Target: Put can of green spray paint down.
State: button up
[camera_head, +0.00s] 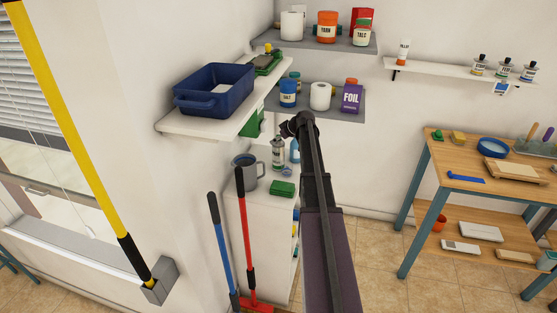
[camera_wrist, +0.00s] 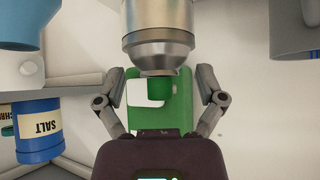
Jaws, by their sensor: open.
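The spray paint can (camera_head: 278,155) is a silver-grey can standing upright on top of the white cabinet (camera_head: 262,215). In the wrist view the can (camera_wrist: 160,42) shows its metal body and green nozzle, pointing down in the picture. My gripper (camera_head: 289,129) is above and close to the can in the head view. In the wrist view my gripper (camera_wrist: 162,78) has its two fingers spread on either side of the can's nozzle end, with visible gaps. The gripper holds nothing. My arm hides part of the cabinet's right side.
A grey mug (camera_head: 244,172) stands left of the can, a green block (camera_head: 283,188) in front, and a blue bottle (camera_head: 295,151) to its right. Shelves above hold a blue basin (camera_head: 213,88) and a salt container (camera_head: 288,93). Red and blue handles lean before the cabinet.

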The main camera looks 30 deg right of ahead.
jog(key=shift+w+a+f, duration=0.15)
jog(key=shift+w+f, duration=0.3)
jog(key=shift+f, duration=0.05)
jog(key=shift+s+r, duration=0.1)
jog(key=shift+s, duration=0.05)
grip_shut()
